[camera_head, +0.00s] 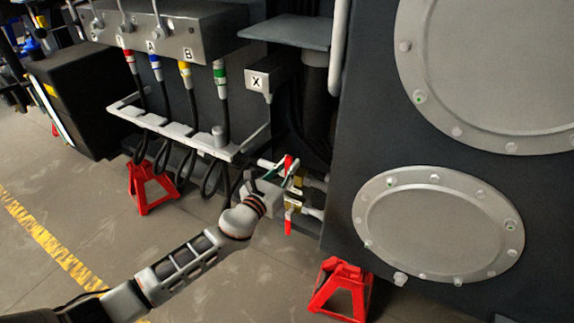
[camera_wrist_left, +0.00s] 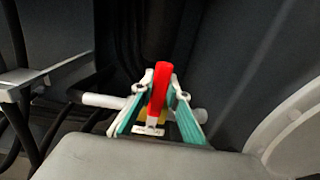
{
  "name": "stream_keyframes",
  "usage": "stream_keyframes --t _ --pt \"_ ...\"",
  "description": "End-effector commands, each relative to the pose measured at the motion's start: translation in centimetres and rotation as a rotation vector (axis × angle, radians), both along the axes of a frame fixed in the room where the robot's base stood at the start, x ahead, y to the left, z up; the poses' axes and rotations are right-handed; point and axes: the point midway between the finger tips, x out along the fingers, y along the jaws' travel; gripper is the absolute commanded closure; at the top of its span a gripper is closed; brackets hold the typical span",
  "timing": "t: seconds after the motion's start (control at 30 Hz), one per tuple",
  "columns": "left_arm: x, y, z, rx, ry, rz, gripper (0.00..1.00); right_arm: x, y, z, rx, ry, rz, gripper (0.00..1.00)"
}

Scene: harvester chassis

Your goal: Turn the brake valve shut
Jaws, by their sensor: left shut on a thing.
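The brake valve is a brass-coloured valve on a white horizontal pipe, with a red lever handle. In the left wrist view the red handle (camera_wrist_left: 158,88) stands between my left gripper's fingertips (camera_wrist_left: 160,98), and the pipe (camera_wrist_left: 103,101) passes behind them. In the head view my left gripper (camera_head: 281,178) is at the upper of two valves, with its red handle (camera_head: 288,164) pointing up. My left gripper is shut on this handle. A second valve sits just below, with its red handle (camera_head: 288,222) pointing down. My right gripper is not in view.
A dark chassis wall with a round flanged cover (camera_head: 440,225) stands right of the valves. Hanging hoses and a grey rail (camera_head: 172,128) are to the left. Red stands (camera_head: 341,290) are on the floor, which is otherwise clear in front.

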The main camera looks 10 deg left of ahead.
Motion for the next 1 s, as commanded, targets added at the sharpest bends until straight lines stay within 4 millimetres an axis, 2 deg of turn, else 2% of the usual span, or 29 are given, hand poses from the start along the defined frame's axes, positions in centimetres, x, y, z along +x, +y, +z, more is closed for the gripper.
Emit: stream_keyframes --t 0.27,0.3,0.37,0.77,0.87,1.0 --pt "-0.1 -0.1 -0.1 0.01 -0.004 -0.002 1.0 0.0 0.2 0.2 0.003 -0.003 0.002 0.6" --pt "-0.1 -0.1 -0.1 0.01 -0.004 -0.002 0.83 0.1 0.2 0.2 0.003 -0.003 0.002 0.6" --pt "-0.1 -0.1 -0.1 0.01 -0.004 -0.002 0.67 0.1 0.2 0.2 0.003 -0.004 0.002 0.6" --pt "-0.3 0.1 -0.1 0.007 -0.002 -0.001 0.67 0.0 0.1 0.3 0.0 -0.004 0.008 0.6" --pt "-1.1 0.5 -0.2 0.008 -0.002 0.0 0.67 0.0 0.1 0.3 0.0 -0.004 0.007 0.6" --pt "-3.4 1.2 -0.2 0.007 0.0 -0.001 0.67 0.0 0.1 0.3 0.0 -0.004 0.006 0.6"
